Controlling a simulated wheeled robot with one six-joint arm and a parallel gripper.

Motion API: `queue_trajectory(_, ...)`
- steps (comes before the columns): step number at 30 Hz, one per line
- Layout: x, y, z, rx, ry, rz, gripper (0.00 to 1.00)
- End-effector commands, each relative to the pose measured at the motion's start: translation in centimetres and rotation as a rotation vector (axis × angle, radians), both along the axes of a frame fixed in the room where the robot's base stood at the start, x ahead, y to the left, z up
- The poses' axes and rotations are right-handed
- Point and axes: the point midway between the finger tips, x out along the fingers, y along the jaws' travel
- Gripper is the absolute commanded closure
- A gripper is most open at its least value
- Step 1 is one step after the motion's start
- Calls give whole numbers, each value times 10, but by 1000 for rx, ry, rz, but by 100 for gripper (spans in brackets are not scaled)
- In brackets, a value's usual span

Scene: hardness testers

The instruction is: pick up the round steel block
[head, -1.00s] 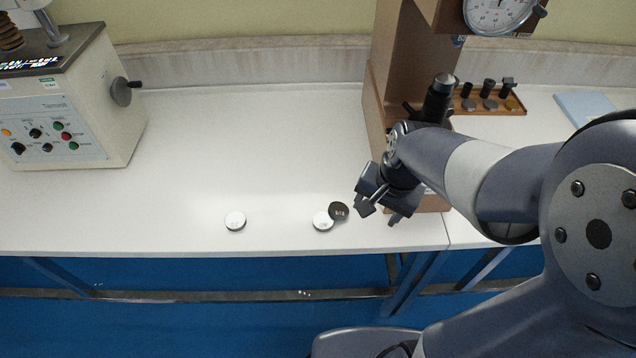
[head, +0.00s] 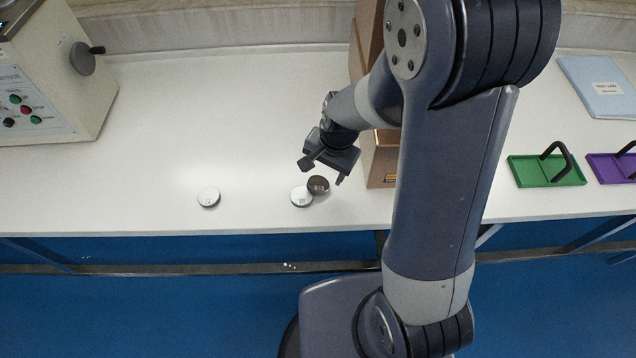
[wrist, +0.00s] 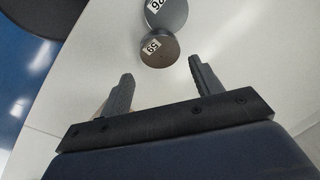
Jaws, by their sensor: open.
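Three small round blocks lie near the front edge of the white bench. A pale silvery block (head: 208,198) lies alone at the left. Another pale silvery block (head: 301,198) lies beside a darker brownish block (head: 318,185), and the two touch or overlap. In the wrist view the darker block (wrist: 160,55) with a white label is nearest the jaws, with the silvery block (wrist: 170,17) beyond it, cut by the top edge. My gripper (head: 322,172) is open and empty, just behind and above this pair. In the wrist view its fingers (wrist: 160,72) stand apart, short of the darker block.
A brown tester base (head: 380,160) stands right of my gripper, partly behind my arm. A cream tester (head: 45,75) with a knob is at the far left. A green tray (head: 535,171), a purple tray (head: 610,165) and a blue folder (head: 598,88) lie right. The bench's left middle is clear.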

Motion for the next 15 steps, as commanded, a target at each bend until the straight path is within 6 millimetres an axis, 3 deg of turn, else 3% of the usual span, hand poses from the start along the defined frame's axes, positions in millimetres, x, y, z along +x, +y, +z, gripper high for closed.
queue_trajectory(9,0,10,-38,-1,5,1,39)
queue_trajectory(15,1,11,-45,0,1,0,39)
